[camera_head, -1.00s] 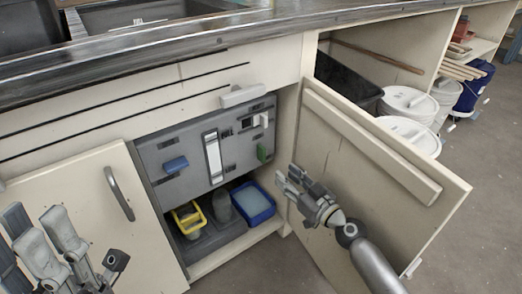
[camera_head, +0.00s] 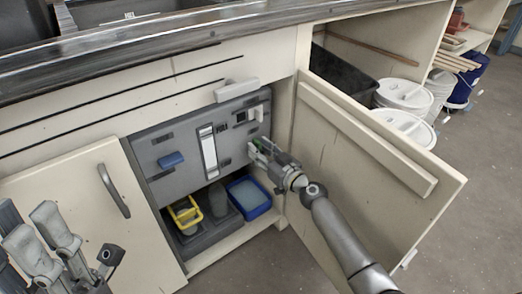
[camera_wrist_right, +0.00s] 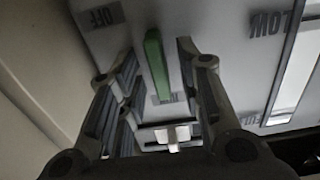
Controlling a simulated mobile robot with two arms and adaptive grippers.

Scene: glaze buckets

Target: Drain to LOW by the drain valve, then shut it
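A grey panel (camera_head: 185,183) stands in the open cabinet. It carries a tall white gauge strip (camera_head: 208,152), a blue handle (camera_head: 171,160) on the left and a green handle (camera_head: 257,145) on the right. I cannot tell by label which handle is the drain valve. In the right wrist view the green handle (camera_wrist_right: 157,65) lies between the spread fingers of my open right gripper (camera_wrist_right: 155,85), with an inverted OFF label (camera_wrist_right: 103,16) nearby. My left gripper (camera_head: 70,240) is open and empty, lower left.
A white switch (camera_wrist_right: 173,138) is close to my right gripper. Below the panel are a yellow container (camera_head: 186,212) and a blue tub (camera_head: 249,198). The open cabinet door (camera_head: 375,165) stands right of my right arm. White buckets (camera_head: 402,93) stand behind it.

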